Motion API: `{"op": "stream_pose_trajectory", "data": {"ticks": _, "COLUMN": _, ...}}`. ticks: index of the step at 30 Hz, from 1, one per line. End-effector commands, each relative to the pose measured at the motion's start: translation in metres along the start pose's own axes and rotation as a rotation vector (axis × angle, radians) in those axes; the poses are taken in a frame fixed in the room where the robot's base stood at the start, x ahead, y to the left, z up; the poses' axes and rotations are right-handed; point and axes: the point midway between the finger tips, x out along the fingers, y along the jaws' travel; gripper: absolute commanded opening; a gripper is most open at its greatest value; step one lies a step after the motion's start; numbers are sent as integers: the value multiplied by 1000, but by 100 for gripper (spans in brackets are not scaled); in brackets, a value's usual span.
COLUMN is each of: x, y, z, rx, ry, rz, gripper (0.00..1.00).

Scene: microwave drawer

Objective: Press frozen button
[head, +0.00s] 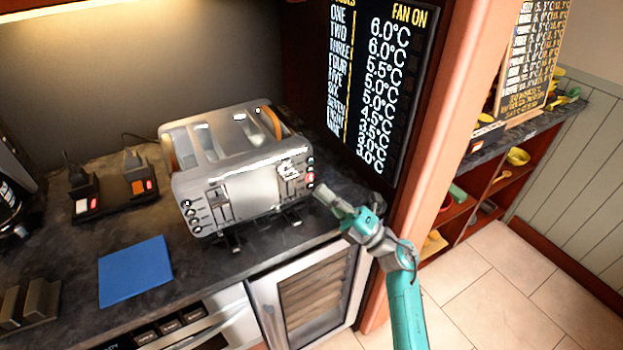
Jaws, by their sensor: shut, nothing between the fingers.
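A silver toaster (250,190) stands on the dark counter, with open slots on top. It has a column of small round buttons (310,177) at the right end of its front, some lit red. Another column of buttons (189,213) is at its left end. The labels are too small to read, so I cannot tell which one is the frozen button. My gripper (320,191) is shut and empty, just in front of and slightly below the right column. Its tip is very close to the toaster's right corner; I cannot tell whether it touches.
A blue square (135,271) lies on the counter (215,275) at left. Sockets with plugs (115,194) stand behind it. A dark board with white temperatures (378,80) and an orange-brown post (440,130) rise right of the toaster. A glass-fronted cabinet (310,295) is below.

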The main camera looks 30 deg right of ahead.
Motion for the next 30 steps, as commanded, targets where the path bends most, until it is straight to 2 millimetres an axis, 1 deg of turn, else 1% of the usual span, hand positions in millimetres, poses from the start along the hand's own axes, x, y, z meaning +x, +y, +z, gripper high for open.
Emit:
{"op": "stream_pose_trajectory", "data": {"ticks": 6, "x": -14, "y": 10, "z": -10, "rx": 0, "ry": -1, "rz": 0, "gripper": 0}}
{"op": "stream_pose_trajectory", "data": {"ticks": 12, "x": -23, "y": 17, "z": -16, "rx": 0, "ry": -1, "rz": 0, "gripper": 0}}
{"op": "stream_pose_trajectory", "data": {"ticks": 30, "x": -24, "y": 18, "z": -17, "rx": 0, "ry": 0, "rz": 0, "gripper": 0}}
